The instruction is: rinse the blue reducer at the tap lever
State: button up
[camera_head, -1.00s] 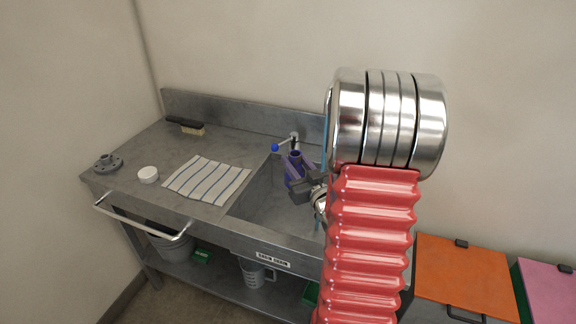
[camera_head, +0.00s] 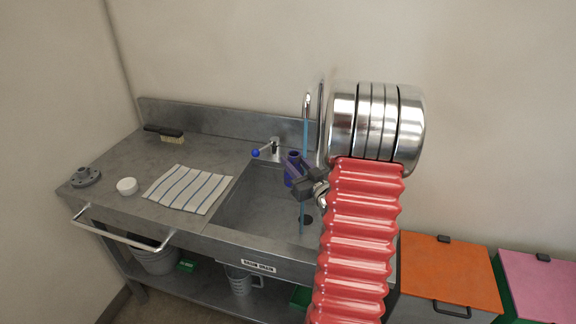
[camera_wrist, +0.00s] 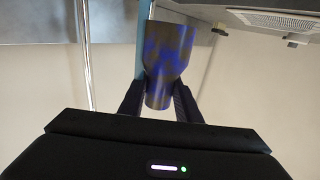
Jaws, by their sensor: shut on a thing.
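The blue reducer (camera_head: 293,167) is held over the sink basin (camera_head: 250,205); in the wrist view it (camera_wrist: 168,58) has dark, mottled patches. My gripper (camera_head: 299,181) is shut on its narrower end, with one finger on each side in the wrist view (camera_wrist: 159,92). The tap lever (camera_head: 256,153) has a blue ball end and stands left of the reducer. A blue water stream (camera_head: 305,138) falls from the tall spout (camera_head: 307,98). It runs close beside the reducer; I cannot tell whether it touches. My arm hides part of the sink's right side.
On the counter lie a striped cloth (camera_head: 190,189), a brush (camera_head: 171,137), a white round piece (camera_head: 127,186) and a grey flange (camera_head: 86,177). A front rail (camera_head: 120,240) sticks out. Orange (camera_head: 450,272) and pink (camera_head: 540,282) lidded bins stand at right.

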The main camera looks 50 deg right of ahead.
jog(key=shift+s+d+f, duration=0.1)
jog(key=shift+d, duration=0.65)
jog(key=shift+s, duration=0.6)
dwell(0.4)
jog(key=shift+w, duration=0.4)
jog(key=shift+w, duration=0.25)
jog(key=shift+a, duration=0.1)
dwell(0.4)
jog(key=a, duration=0.7)
jog(key=shift+w+a, duration=0.4)
jog(key=shift+w, duration=0.05)
dwell(0.5)
dwell(1.0)
dwell(0.4)
jog(key=a+r, duration=0.4)
jog(key=a, duration=0.1)
jog(key=shift+w, duration=0.3)
